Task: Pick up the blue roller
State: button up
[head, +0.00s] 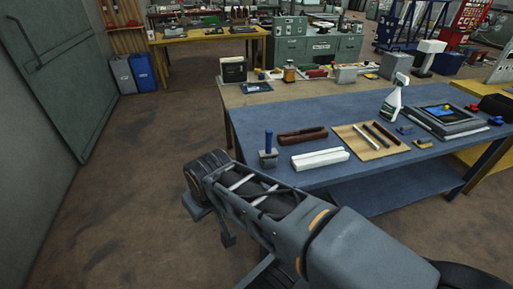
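A blue upright handle with a grey block-like base, which looks like the blue roller (268,143), stands near the left front corner of the blue table (350,172). My arm reaches in from the lower right. Its far end, where my gripper (197,207) seems to be, is over the floor, left of the table and apart from the roller.
Beside the roller lie a brown bar (302,136) and a white block (320,158). A tan board (384,153) holds several rods. A spray bottle (393,103) and a framed device (447,118) stand further right. The floor at left is clear up to a grey door (65,75).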

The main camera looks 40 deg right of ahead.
aim_at(269, 152)
jog(key=i, duration=2.8)
jog(key=z, duration=3.6)
